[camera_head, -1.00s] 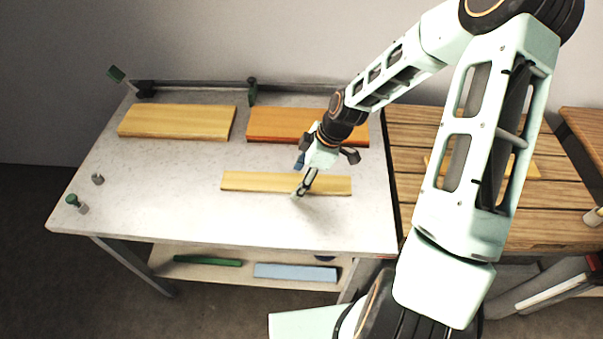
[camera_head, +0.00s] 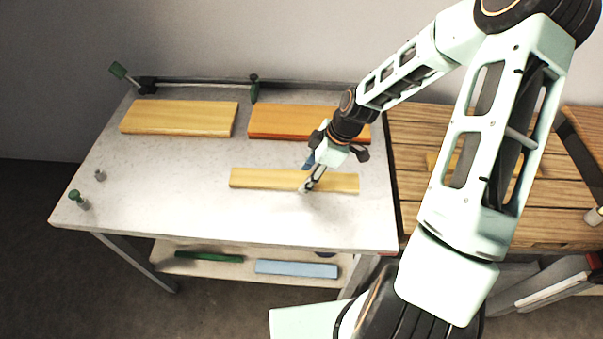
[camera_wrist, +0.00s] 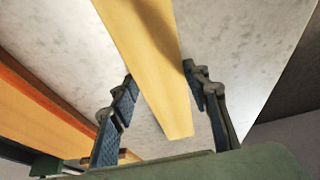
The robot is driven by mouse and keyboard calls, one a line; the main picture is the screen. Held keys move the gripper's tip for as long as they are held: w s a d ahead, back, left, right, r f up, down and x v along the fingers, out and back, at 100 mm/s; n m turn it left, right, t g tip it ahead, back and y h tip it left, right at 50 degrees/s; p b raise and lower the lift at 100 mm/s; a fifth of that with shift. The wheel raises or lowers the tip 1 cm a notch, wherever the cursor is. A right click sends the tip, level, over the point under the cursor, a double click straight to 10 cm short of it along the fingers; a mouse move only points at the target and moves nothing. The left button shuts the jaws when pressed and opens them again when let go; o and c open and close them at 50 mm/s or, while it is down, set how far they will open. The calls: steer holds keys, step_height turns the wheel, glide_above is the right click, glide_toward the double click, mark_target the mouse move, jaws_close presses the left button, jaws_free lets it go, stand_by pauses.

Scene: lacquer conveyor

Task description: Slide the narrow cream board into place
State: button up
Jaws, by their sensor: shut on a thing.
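The narrow cream board (camera_head: 265,179) lies lengthwise left to right on the pale tabletop (camera_head: 170,190), in front of two wider boards and apart from them. My gripper (camera_head: 306,187) is at its right half, shut across its narrow width. In the wrist view the board (camera_wrist: 150,50) runs between the two dark fingers (camera_wrist: 160,95), its near end showing below them. A wide yellow board (camera_head: 180,118) lies at the back left. A wide orange board (camera_head: 290,121) lies at the back right, partly behind my arm.
A dark rail runs along the table's back edge. A green-handled clamp (camera_head: 254,90) stands on it, and another green handle (camera_head: 118,70) is at the back left corner. Small pegs (camera_head: 78,199) stand at the front left. A slatted wooden table (camera_head: 420,150) adjoins on the right.

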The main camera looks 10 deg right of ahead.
mark_target(356, 182)
steer(key=shift+s+d+p, duration=0.45)
steer(key=shift+d+p, duration=0.05)
steer(key=shift+d, duration=1.8)
steer(key=shift+s+d+p, duration=0.45)
steer(key=shift+s+d, duration=0.05)
steer(key=shift+d, duration=1.85)
steer(key=shift+s+d+p, duration=0.45)
steer(key=shift+d+p, duration=0.05)
steer(key=shift+d, duration=1.8)
steer(key=shift+s+d, duration=0.25)
steer(key=shift+d, duration=1.05)
steer(key=shift+s+d+p, duration=0.2)
steer(key=shift+s+d, duration=0.2)
steer(key=shift+d, duration=1.8)
steer(key=shift+s+d+p, duration=0.25)
steer(key=shift+s+d, duration=0.2)
steer(key=shift+d, duration=1.7)
steer(key=shift+s+d+p, duration=0.2)
steer(key=shift+s+d, duration=0.2)
steer(key=shift+d, duration=1.8)
